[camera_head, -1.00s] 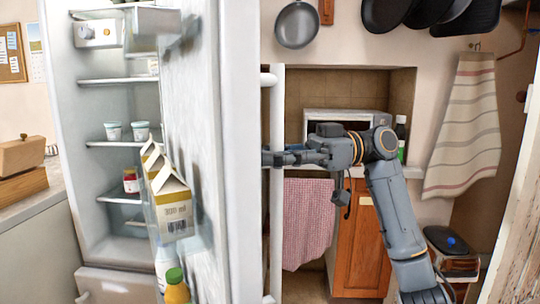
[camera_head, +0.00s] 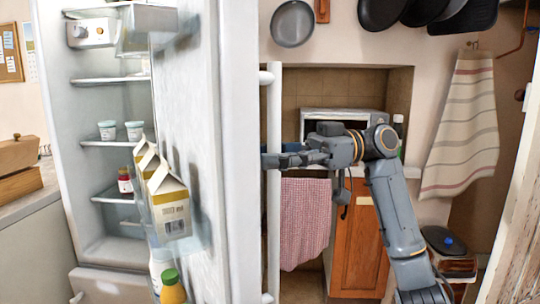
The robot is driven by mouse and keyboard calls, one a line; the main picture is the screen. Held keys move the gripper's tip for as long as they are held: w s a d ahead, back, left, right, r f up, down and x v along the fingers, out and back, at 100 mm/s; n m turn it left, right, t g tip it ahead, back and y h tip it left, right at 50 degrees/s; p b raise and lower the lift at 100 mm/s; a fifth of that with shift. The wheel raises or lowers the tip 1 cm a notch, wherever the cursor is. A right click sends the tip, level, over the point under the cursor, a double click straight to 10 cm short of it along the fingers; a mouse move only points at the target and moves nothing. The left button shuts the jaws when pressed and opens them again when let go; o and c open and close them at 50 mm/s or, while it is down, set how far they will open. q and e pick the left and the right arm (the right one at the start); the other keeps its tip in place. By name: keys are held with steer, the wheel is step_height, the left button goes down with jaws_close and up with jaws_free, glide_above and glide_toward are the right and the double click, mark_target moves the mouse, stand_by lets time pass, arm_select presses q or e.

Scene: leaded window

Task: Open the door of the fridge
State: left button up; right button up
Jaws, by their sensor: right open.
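The fridge (camera_head: 62,150) stands on the left with its interior shelves in view. Its door (camera_head: 237,170) stands wide open, seen nearly edge-on, with cartons (camera_head: 168,205) and bottles in its inner racks. A long white vertical handle (camera_head: 273,220) runs along the door's outer side. My right gripper (camera_head: 275,160) is at the handle, with its fingers pointing left toward the door. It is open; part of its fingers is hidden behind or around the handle. My left gripper is not in view.
A wooden cabinet (camera_head: 359,245) and a checked red cloth (camera_head: 304,222) are behind my right arm. A microwave (camera_head: 342,116) sits in the niche. Pans hang above and a striped towel (camera_head: 461,125) hangs on the right. A counter (camera_head: 30,215) is at the far left.

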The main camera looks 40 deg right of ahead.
steer(key=shift+w+d, duration=0.1)
steer(key=v, duration=1.2)
stand_by(0.4)
